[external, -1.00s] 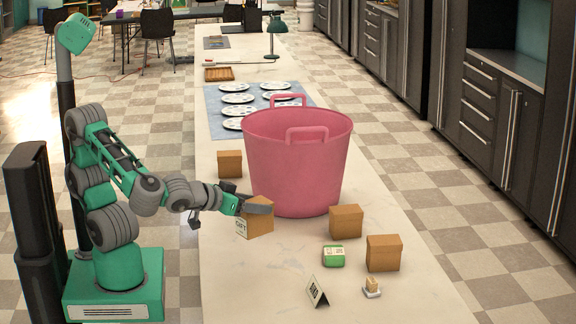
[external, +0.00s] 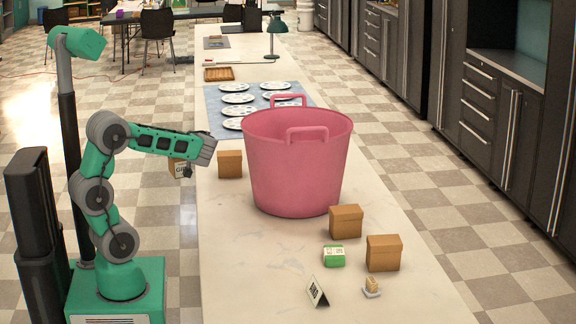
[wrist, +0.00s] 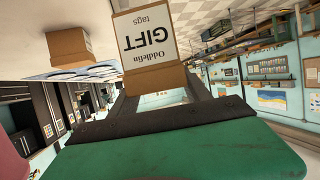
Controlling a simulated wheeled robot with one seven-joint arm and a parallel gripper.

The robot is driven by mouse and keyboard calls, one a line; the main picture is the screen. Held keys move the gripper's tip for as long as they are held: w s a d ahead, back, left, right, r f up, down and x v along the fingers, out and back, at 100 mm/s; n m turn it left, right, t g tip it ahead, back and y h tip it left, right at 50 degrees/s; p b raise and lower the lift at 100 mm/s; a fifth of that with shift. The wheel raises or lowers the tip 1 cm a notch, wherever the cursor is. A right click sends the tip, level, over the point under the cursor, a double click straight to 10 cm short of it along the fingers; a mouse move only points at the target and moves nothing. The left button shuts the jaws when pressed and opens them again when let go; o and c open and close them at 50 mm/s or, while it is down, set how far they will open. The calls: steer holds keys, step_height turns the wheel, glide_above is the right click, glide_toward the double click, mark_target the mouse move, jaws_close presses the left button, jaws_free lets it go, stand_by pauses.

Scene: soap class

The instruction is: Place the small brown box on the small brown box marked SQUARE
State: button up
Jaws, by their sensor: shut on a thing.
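My gripper (wrist: 155,90) is shut on a small brown box (wrist: 152,79) with a white "Oddlefin GIFT tags" label, upside down in the wrist view. In the external view this box (external: 178,169) is partly hidden behind my arm, off the counter's left edge. Three other small brown boxes stand on the counter: one left of the pink tub (external: 230,164), one in front of the tub (external: 345,221), and one at the right edge (external: 383,253). No SQUARE marking can be read on any of them. One brown box also shows in the wrist view (wrist: 68,47).
The pink tub (external: 297,165) stands mid-counter. A green-and-white soap box (external: 334,256), a small sign (external: 317,292) and a soap on a dish (external: 372,287) lie in front. Plates on a blue mat (external: 212,101) lie behind. The counter's left front is clear.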

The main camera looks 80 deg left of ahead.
steer(key=shift+n+g, duration=0.3)
steer(key=shift+n, duration=0.1)
steer(key=a, duration=0.1)
steer(key=s+a+r, duration=0.1)
steer(key=a+r, duration=0.1)
steer(key=a, duration=0.1)
steer(key=shift+s+r, duration=0.25)
steer(key=shift+s, duration=0.05)
steer(key=w+a+r+m+t, duration=0.3)
steer(key=w+r+t, duration=0.1)
steer(key=w+r, duration=0.5)
steer(key=shift+m, duration=0.5)
steer(key=w+a+f+p, duration=0.1)
steer(key=w+a+f, duration=0.1)
steer(key=a+f, duration=0.2)
steer(key=w+a+f+p, duration=0.1)
steer(key=w+a+f, duration=0.1)
steer(key=a+f, duration=0.2)
steer(key=w+a+f+p, duration=0.2)
steer(key=w+a+f, duration=0.1)
steer(key=a+f, duration=0.1)
steer(key=shift+w+f, duration=0.1)
steer(key=shift+y, duration=0.3)
steer(key=shift+f, duration=0.1)
